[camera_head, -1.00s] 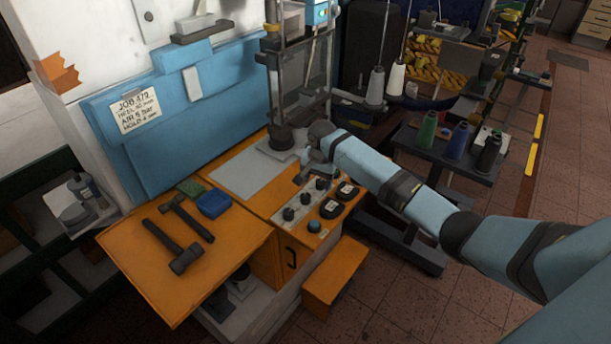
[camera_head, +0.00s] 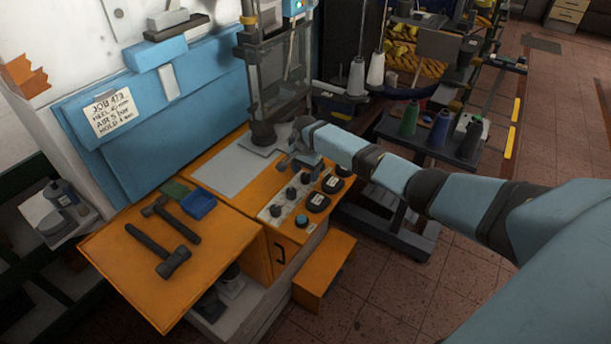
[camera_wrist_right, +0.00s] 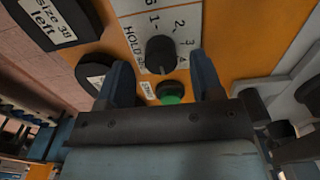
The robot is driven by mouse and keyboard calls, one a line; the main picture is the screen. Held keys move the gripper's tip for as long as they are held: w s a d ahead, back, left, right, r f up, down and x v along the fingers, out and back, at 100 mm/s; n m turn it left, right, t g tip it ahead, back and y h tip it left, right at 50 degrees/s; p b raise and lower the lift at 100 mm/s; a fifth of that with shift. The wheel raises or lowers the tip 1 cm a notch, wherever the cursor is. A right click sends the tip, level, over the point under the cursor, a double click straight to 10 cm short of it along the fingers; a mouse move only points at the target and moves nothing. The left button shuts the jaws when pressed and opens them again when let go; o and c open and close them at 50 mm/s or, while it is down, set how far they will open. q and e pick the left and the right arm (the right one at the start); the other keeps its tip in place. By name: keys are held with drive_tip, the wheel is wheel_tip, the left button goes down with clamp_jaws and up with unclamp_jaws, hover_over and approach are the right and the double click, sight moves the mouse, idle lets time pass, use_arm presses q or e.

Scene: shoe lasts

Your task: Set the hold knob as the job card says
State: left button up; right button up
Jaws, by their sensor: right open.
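The job card (camera_head: 112,113) hangs on the blue panel in the head view; its HOLD line looks like 4, with a blurred unit. The control panel (camera_head: 264,214) with several dark knobs is on the orange bench. In the right wrist view the hold knob (camera_wrist_right: 160,54) is black and round, on a white plate marked HOLD with numbers around it. Its pointer direction is unclear. My right gripper (camera_wrist_right: 161,66) is open, one finger on each side of the knob in that view; contact cannot be told. It shows small above the panel in the head view (camera_head: 291,162). My left gripper is out of view.
A green button (camera_wrist_right: 169,92) sits close to the knob, between the fingers in the wrist view. Black labelled pads (camera_head: 318,202) lie beside the knobs. Two hammers (camera_head: 172,222) and a blue box (camera_head: 198,205) are on the bench's left part. A press column (camera_head: 262,105) stands behind.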

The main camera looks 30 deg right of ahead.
drive_tip(key=shift+f, duration=1.1)
drive_tip(key=c, duration=0.9)
